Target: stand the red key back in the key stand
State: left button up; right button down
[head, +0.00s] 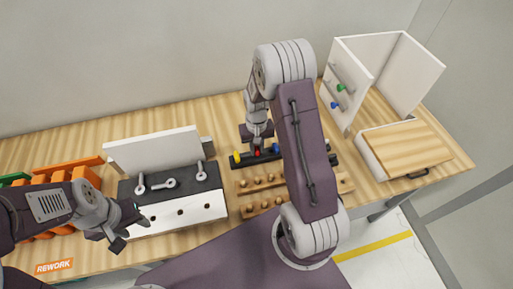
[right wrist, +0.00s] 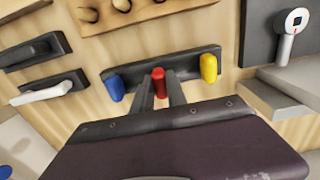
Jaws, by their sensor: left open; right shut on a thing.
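The red key (right wrist: 159,83) is gripped between the fingers of my right gripper (right wrist: 160,92). It lines up with the middle of the dark key stand (right wrist: 190,63), between the blue key (right wrist: 115,88) and the yellow key (right wrist: 208,67). Its lower end is hidden, so I cannot tell whether it is seated. In the head view the red key (head: 257,153) shows under my right gripper (head: 258,146), with the yellow key (head: 237,157) to its left and the blue key (head: 276,149) to its right. My left gripper (head: 131,229) is open and empty by the white panel fixture.
The fixture (head: 200,212) with grey clamps stands left of the stand. A board with wooden pegs (head: 262,205) lies in front of the stand. A white open cabinet (head: 351,62) and a wood-topped box (head: 415,148) are at the right. Orange racks (head: 84,175) stand left.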

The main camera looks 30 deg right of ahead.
jog(key=shift+f+b, duration=0.45)
jog(key=shift+f, duration=0.2)
dwell(0.4)
jog(key=c, duration=1.3)
grip_release()
jog(key=shift+o, duration=0.2)
jog(key=shift+r, duration=0.1)
notch_tip(320, 180, up, 5)
jog(key=p, duration=0.4)
jog(key=shift+p, duration=0.3)
